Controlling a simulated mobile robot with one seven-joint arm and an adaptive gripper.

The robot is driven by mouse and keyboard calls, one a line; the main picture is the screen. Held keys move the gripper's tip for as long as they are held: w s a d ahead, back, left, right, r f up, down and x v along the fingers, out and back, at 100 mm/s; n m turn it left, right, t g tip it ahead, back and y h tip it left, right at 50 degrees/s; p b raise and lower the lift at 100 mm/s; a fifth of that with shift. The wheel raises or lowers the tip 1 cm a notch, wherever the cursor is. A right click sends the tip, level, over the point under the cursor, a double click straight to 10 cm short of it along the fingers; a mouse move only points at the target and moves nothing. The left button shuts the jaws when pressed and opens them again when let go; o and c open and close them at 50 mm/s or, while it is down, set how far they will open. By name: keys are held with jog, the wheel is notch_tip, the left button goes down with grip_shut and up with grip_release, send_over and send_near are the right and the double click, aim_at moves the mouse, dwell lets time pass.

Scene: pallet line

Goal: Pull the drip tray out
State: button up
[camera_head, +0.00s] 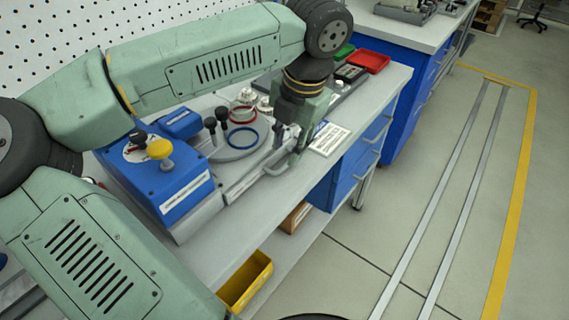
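What looks like the drip tray (247,182) is a low, light grey part along the front of the blue-and-grey machine on the bench. A pale bar handle (275,171) sticks out at its right end. My gripper (288,150) points down just above and behind this handle, close to it in the picture. Its fingers are small and dark here, partly lost against the machine. I cannot tell whether they touch the handle or how far apart they are. My arm reaches across from the left and covers part of the bench behind.
The blue machine box (160,180) carries a yellow knob (159,149). Black knobs, a red ring (243,114) and a blue ring (244,137) stand behind the tray. A white label plate (329,139) lies to the right. The floor before the bench is clear.

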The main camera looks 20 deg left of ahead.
aim_at(284, 167)
jog(key=f, duration=0.1)
jog(key=f+b, duration=0.1)
jog(key=f, duration=0.1)
jog(key=a+f, duration=0.1)
jog(key=f, duration=0.1)
jog(key=shift+w+f+b, duration=0.2)
jog(key=shift+b, duration=0.2)
jog(key=shift+c, duration=0.5)
grip_shut()
